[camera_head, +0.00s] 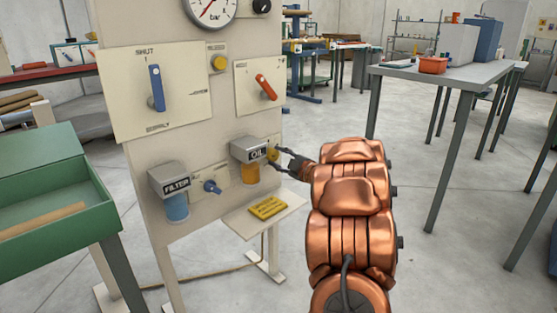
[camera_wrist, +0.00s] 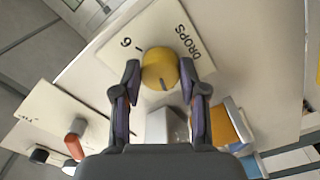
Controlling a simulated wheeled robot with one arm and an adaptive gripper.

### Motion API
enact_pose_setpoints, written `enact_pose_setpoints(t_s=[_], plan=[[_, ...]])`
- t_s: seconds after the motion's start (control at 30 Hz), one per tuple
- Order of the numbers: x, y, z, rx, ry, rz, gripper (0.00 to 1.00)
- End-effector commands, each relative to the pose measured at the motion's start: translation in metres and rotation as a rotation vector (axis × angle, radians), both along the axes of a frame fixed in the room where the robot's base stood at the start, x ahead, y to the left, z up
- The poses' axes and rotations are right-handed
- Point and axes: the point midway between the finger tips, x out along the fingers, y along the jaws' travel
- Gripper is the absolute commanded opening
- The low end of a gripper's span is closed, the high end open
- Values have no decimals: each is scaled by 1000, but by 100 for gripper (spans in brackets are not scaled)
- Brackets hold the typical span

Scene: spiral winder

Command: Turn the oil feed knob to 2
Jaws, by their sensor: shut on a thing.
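The yellow oil feed knob (camera_wrist: 160,66) is in the middle of the wrist view, on a pale plate (camera_wrist: 122,40) marked "DROPS" and "6". A short dark line shows on the knob's lower edge in that view. The numeral 2 is not visible. In the head view the knob (camera_head: 273,153) is partly seen beside the grey block (camera_head: 250,149) marked "OIL", with its amber bowl below. My gripper (camera_wrist: 160,76) has one finger on each side of the knob and is shut on it; it also shows in the head view (camera_head: 281,160).
A small shelf (camera_head: 285,207) with a yellow item sits below.

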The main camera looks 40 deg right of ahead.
Motion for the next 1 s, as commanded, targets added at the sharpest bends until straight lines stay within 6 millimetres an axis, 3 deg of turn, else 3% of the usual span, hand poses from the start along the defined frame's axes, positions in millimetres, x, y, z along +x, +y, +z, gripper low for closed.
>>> enact_pose_setpoints(t_s=[0.2, 0.23, 0.47, 0.8, 1.0], plan=[[0, 1, 0, -1, 1, 2, 7], [0, 1, 0, -1, 1, 2, 43], [0, 0, 0, 0, 0, 1, 67], [-2, 0, 0, 0, 0, 0, 67], [-23, -1, 2, -2, -1, -2, 67]])
